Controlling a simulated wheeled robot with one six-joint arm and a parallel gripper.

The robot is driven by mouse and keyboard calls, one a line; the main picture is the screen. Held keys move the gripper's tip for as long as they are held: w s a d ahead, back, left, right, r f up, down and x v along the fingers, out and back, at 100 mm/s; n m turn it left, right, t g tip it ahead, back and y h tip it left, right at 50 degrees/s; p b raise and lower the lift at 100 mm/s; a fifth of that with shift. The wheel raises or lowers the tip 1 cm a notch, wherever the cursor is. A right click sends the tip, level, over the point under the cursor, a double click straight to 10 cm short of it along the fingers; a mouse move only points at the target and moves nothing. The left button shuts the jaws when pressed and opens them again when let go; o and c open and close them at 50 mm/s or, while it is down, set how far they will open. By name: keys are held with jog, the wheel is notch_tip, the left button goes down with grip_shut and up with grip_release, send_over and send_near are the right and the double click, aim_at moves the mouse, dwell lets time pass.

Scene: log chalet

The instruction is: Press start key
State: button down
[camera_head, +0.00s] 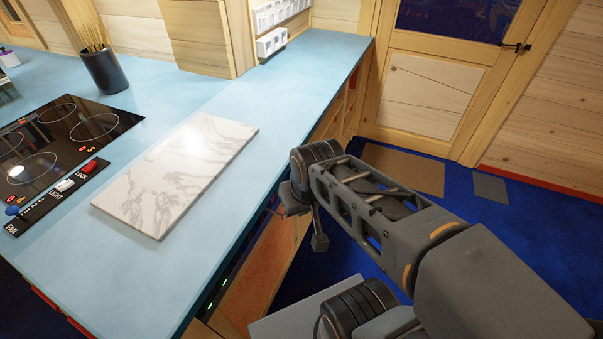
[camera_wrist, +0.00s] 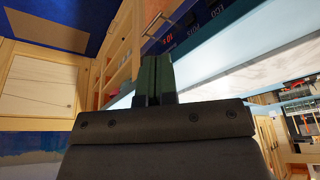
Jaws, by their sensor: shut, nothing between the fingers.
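My gripper (camera_wrist: 157,62) points up the middle of the wrist view, its two dark fingers together and empty. Just beyond the fingertips, an appliance front panel (camera_wrist: 190,22) under the counter edge shows a red lit display (camera_wrist: 167,41) and dark labelled keys, one seeming to read ECO. The picture is turned and small, and I cannot tell which key is start. I cannot tell whether the fingertips touch the panel. In the head view, small green lights (camera_head: 210,305) show on the dark front below the counter, and my arm reaches down beside it.
The blue counter (camera_head: 290,85) carries a marble board (camera_head: 178,170), a black cooktop (camera_head: 65,135) with a red LOCK switch (camera_head: 90,167), and a dark utensil cup (camera_head: 105,72). Wooden shelves (camera_wrist: 121,45) line the counter's side. Blue floor and a wooden door (camera_head: 435,75) lie beyond.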

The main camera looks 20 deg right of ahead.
jog(key=w+d+f+m+y+b, duration=0.4)
jog(key=w+f+m+y+b, duration=0.55)
jog(key=w+f+m, duration=0.4)
jog(key=w+d+f+m+t+y+b, duration=0.1)
jog(key=w+d+f+m+t+b, duration=0.2)
jog(key=d+f+m+t, duration=0.2)
jog(key=w+d+f+m+t+y+b, duration=0.1)
jog(key=w+d+f+m+t+b, duration=0.2)
jog(key=d+m, duration=0.6)
jog(key=d+f+t, duration=0.2)
jog(key=d, duration=0.1)
jog(key=shift+d+f+b, duration=0.15)
jog(key=shift+d+b, duration=0.15)
jog(key=shift+d, duration=0.1)
jog(key=shift+w, duration=0.15)
jog(key=b+x, duration=0.1)
jog(key=x, duration=1.3)
jog(key=shift+a, duration=0.2)
